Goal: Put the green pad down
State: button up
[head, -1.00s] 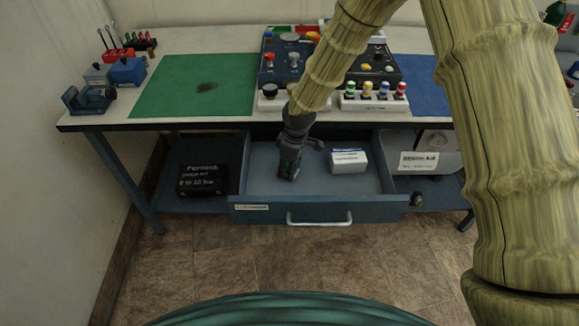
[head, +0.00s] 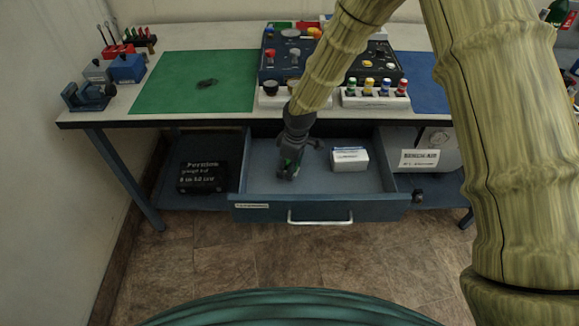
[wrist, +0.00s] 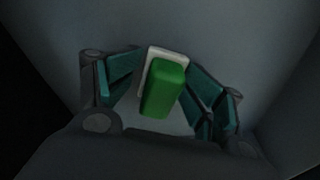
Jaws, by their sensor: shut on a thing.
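The green pad (wrist: 163,92) is a small green block on a white backing, seen in the wrist view between my two fingers. My gripper (head: 289,170) points down inside the open drawer (head: 320,212), left of a white box, and is shut on the pad.
The white box (head: 349,160) lies in the drawer, right of my gripper. The worktop above holds a green mat (head: 175,85), a dark panel with knobs and a white rack (head: 375,103) of coloured caps. A black case (head: 203,177) stands on the shelf at left.

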notch_tip(320, 180, up, 13)
jog(key=d, duration=0.1)
jog(key=shift+d+b, duration=0.2)
jog(key=shift+b, duration=0.2)
jog(key=shift+s, duration=0.1)
dwell(0.4)
